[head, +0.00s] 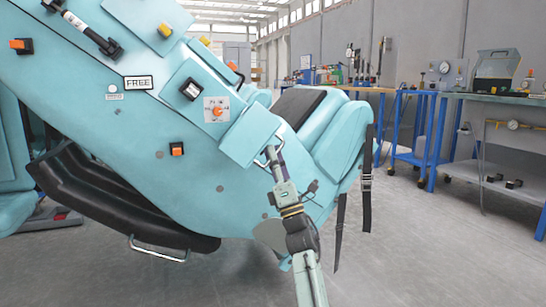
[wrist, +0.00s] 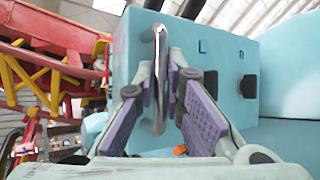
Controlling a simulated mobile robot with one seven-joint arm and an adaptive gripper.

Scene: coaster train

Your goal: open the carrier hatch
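The turquoise coaster carrier (head: 130,100) fills the left and middle of the head view. A square turquoise panel, seemingly the hatch (head: 248,136), sits on its side, with a metal bar handle (head: 268,157) at its lower right edge. I cannot tell how far it is open. My gripper (head: 275,164) is at this handle. In the wrist view, the shiny handle (wrist: 159,75) runs between the purple-padded fingers of my gripper (wrist: 161,85), which appear closed against it from both sides. Behind it is a turquoise surface (wrist: 222,100) marked L and R.
A black curved bar-like guard (head: 100,195) with a metal handle (head: 158,250) hangs low at the left. Black straps (head: 366,195) hang at the carrier's right end. Blue-framed workbenches (head: 480,98) stand at the right wall. The grey floor (head: 400,250) at lower right is clear.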

